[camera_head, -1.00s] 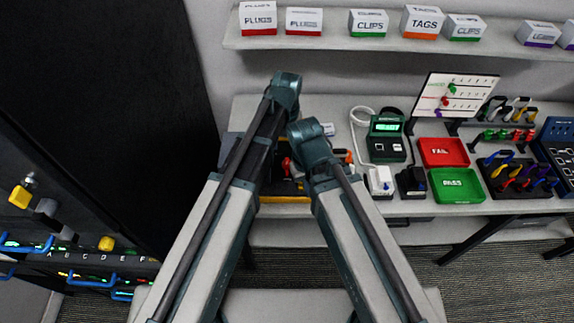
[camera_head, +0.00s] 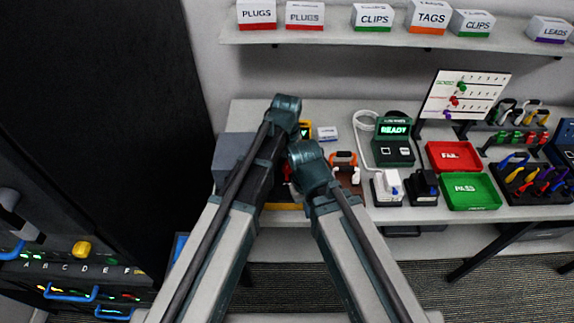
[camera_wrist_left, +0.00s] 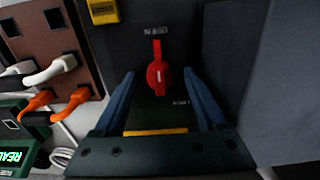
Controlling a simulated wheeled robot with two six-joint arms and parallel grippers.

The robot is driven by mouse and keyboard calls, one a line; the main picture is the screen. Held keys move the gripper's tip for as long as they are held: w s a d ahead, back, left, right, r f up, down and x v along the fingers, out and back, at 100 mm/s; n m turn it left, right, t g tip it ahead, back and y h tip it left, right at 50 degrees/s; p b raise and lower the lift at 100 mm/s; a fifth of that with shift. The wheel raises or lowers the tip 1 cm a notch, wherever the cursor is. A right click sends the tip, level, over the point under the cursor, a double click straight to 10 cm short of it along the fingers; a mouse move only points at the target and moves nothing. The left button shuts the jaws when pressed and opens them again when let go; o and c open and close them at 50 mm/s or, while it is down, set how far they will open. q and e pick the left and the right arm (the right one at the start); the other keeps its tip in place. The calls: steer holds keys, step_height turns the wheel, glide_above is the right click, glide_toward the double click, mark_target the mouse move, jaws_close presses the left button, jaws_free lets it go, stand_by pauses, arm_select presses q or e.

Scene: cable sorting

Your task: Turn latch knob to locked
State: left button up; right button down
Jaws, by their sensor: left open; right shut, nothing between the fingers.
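The red latch knob (camera_wrist_left: 158,75) sits on a dark panel in the left wrist view, its narrow handle upright in that picture. Small white lettering above it and at its lower right is too blurred to read. My left gripper (camera_wrist_left: 159,72) is open, with one blue finger on each side of the knob. The fingers look apart from it; how far they stand above the panel I cannot tell. In the head view a bit of red (camera_head: 287,172) shows between my arms, and they hide most of the panel. I cannot see my right gripper's fingers.
A yellow block (camera_wrist_left: 103,10) is by the panel's top. A brown socket box (camera_wrist_left: 78,40) with white and orange plugs stands left. Right on the bench are a green READY tester (camera_head: 393,150), a red FAIL tray (camera_head: 453,168) and a green PASS tray (camera_head: 468,206).

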arm_select(q)
jaws_close()
steer(key=shift+m, duration=0.4)
steer(key=m, duration=1.2)
steer(key=shift+m, duration=2.7)
